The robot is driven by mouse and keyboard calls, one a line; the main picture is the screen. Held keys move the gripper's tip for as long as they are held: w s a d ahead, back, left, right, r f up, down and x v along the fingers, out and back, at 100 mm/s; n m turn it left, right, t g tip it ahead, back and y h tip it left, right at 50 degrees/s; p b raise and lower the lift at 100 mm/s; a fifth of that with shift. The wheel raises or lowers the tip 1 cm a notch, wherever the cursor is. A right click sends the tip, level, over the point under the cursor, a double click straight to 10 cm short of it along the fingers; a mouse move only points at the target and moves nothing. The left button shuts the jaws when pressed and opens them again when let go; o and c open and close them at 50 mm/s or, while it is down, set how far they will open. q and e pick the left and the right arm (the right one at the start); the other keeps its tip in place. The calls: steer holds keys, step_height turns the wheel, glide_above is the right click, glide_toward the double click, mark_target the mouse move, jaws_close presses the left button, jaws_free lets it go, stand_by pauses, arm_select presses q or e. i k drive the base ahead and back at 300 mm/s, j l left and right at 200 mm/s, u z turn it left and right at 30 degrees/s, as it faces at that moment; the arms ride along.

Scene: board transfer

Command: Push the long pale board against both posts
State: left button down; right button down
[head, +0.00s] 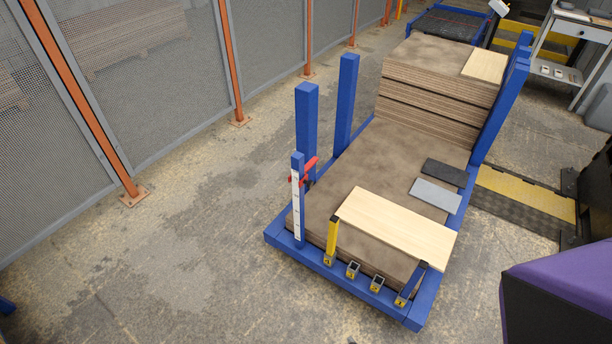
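The long pale board (398,226) lies flat on the front part of a brown sheet stack (330,185), on a blue frame. A yellow post (332,242) stands at the board's near left corner. Neither of my grippers is in view.
Behind the board lie a grey plate (436,195) and a dark plate (446,172). Tall blue uprights (307,130) and a white-marked post (297,205) stand on the left, with a red part beside them. Higher brown sheets (430,95) rise behind.

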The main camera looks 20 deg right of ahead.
mark_target(419, 237)
steer(key=z, duration=1.45)
steer(key=i+j+z, duration=0.2)
steer(key=i, duration=0.35)
steer(key=i+j+z, duration=0.25)
steer(key=i, duration=0.3)
steer(key=i+j+z, duration=0.2)
steer(key=i+j, duration=0.25)
